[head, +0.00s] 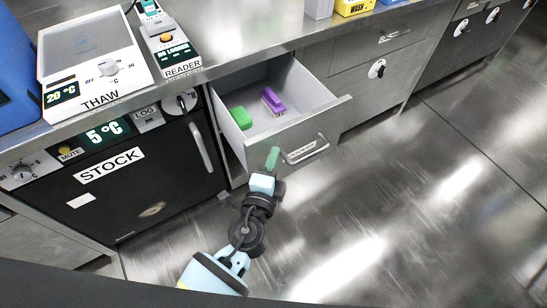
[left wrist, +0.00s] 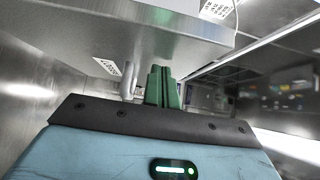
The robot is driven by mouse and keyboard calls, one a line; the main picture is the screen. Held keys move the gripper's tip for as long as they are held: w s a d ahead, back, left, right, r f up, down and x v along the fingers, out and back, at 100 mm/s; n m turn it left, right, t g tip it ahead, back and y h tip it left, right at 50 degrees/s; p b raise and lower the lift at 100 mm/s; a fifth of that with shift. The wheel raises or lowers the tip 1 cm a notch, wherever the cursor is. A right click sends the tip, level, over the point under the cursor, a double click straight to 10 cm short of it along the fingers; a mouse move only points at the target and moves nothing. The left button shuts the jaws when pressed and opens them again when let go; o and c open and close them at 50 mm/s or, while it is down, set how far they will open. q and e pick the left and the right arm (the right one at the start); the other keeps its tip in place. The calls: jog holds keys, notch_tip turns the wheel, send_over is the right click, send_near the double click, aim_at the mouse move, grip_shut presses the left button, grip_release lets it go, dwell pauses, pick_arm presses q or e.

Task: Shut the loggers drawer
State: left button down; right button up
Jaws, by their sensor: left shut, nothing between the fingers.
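The loggers drawer (head: 318,116) is pulled out from the bench front in the head view. It holds a green block-like item (head: 241,117) and a purple one (head: 272,101). Its front carries a label and a bar handle (head: 308,152). My left gripper (head: 272,158) has green fingers, shut and empty, at the left part of the drawer front, by the label. In the left wrist view the shut fingers (left wrist: 163,87) point up toward the drawer front beside the handle (left wrist: 128,80). I cannot tell whether they touch it. My right gripper is not in view.
The black STOCK unit (head: 150,190) with its vertical handle (head: 200,148) stands left of the drawer. The THAW device (head: 95,60) and READER (head: 170,50) sit on the bench above. Shut drawers (head: 385,35) lie to the right. The floor (head: 400,200) in front is clear.

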pick_arm(q)
jog(key=shift+w+a, duration=0.1)
